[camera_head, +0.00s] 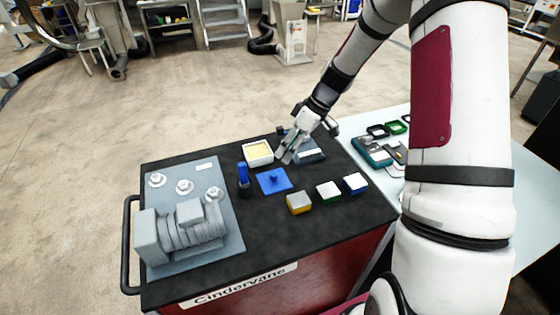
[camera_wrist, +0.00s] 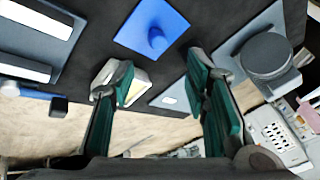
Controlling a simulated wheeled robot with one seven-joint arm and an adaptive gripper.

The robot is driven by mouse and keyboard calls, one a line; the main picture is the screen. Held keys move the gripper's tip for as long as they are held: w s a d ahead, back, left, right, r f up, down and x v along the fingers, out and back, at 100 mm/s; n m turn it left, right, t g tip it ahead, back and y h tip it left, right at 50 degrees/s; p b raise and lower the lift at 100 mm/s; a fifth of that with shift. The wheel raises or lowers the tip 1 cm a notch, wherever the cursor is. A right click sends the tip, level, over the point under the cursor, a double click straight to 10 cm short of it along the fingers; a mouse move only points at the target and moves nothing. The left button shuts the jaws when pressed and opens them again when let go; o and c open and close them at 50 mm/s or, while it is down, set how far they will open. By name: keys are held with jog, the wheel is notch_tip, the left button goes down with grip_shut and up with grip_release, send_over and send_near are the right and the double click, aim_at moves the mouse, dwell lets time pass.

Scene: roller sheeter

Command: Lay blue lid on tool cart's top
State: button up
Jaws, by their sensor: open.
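The blue lid (camera_head: 274,181) lies flat on the black top of the tool cart (camera_head: 262,232), its round knob facing up. It is also near the top of the wrist view (camera_wrist: 150,25), in full and apart from my fingers. My gripper (camera_head: 285,157) is above the cart, just behind and slightly right of the lid. In the wrist view my gripper (camera_wrist: 162,92) has its green-padded fingers spread wide with nothing held between them. The lid rests on the surface without the gripper touching it.
A white open box with yellowish contents (camera_head: 258,151) stands behind the lid, and a dark blue upright item (camera_head: 243,176) left of it. Several small boxes, including a yellow one (camera_head: 299,203), stand at the right. A grey plate with machine parts (camera_head: 193,170) fills the left.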

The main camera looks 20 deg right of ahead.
jog(key=s+a+r+m+t+h, duration=0.1)
jog(key=s+a+r+h, duration=0.1)
jog(key=s+r, duration=0.5)
jog(key=s+a+r+m+h, duration=0.1)
jog(key=s+a+r+m, duration=0.15)
jog(key=r, duration=0.75)
jog(key=s+r+m+t+h, duration=0.1)
jog(key=s+r, duration=0.3)
jog(key=s, duration=0.5)
jog(key=s+a+r+m+t+h, duration=0.1)
jog(key=s+r+m+t, duration=0.1)
jog(key=s, duration=0.6)
notch_tip(320, 180, up, 2)
jog(key=shift+s+a+r+m+t, duration=0.15)
jog(key=shift+s+m+t, duration=0.2)
jog(key=shift+m, duration=0.5)
jog(key=shift+f, duration=0.2)
jog(key=shift+s, duration=0.1)
